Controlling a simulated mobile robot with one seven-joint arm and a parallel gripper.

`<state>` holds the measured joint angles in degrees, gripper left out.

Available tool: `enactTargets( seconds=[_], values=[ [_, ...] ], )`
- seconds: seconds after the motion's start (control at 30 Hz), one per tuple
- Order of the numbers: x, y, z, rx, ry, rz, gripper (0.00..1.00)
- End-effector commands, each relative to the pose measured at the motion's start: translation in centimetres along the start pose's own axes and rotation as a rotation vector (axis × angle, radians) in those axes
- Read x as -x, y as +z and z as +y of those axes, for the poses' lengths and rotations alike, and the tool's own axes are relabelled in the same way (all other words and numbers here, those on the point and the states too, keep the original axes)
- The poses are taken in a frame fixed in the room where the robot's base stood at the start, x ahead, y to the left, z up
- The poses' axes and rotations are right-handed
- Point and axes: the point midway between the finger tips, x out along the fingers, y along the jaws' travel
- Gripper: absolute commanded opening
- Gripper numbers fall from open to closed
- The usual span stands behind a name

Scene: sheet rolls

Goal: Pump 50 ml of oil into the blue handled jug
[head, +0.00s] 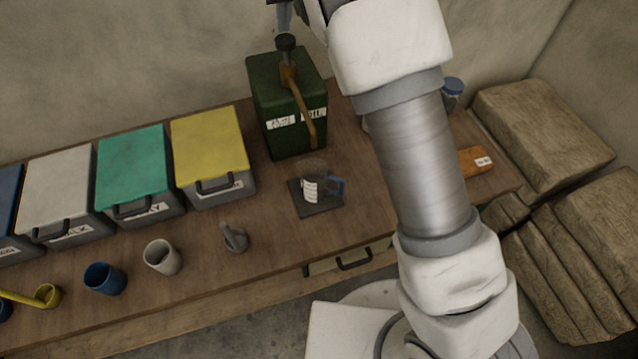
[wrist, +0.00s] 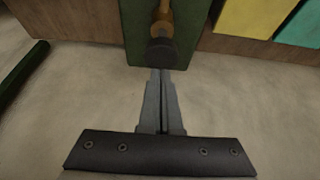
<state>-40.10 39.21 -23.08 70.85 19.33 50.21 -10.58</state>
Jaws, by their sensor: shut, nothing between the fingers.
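The dark green oil can (head: 272,88) stands at the back of the bench, with a white label reading OIL. A brass pump with a spout (head: 302,105) rises from its top and slants down toward the front; a black knob (head: 286,42) caps it. The jug with the blue handle (head: 338,187) stands upright on a dark square plate (head: 318,208) in front of the can, below the spout's end. My gripper (head: 284,27) is shut and empty, right above the knob. In the wrist view its fingertips (wrist: 162,72) meet the knob (wrist: 163,52); I cannot tell whether they touch.
Yellow (head: 208,140), green (head: 133,165) and white (head: 58,185) lidded bins stand left of the can. Cups (head: 105,279) and a grey tool (head: 234,238) lie along the front. An orange block (head: 476,160) and stacked sacks (head: 545,125) are at the right, beyond my arm.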

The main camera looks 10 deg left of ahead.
Motion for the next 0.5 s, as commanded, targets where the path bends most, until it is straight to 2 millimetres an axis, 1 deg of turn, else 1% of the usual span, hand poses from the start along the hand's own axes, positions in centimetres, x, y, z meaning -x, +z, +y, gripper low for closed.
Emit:
enactTargets(
  seconds=[0.17, 0.5],
  values=[
    [-0.1, 0.1, 0.0, 0.000, 0.000, 0.000, 0.00],
    [-1.2, 0.5, 0.0, -0.001, 0.000, -0.001, 0.00]
  ],
)
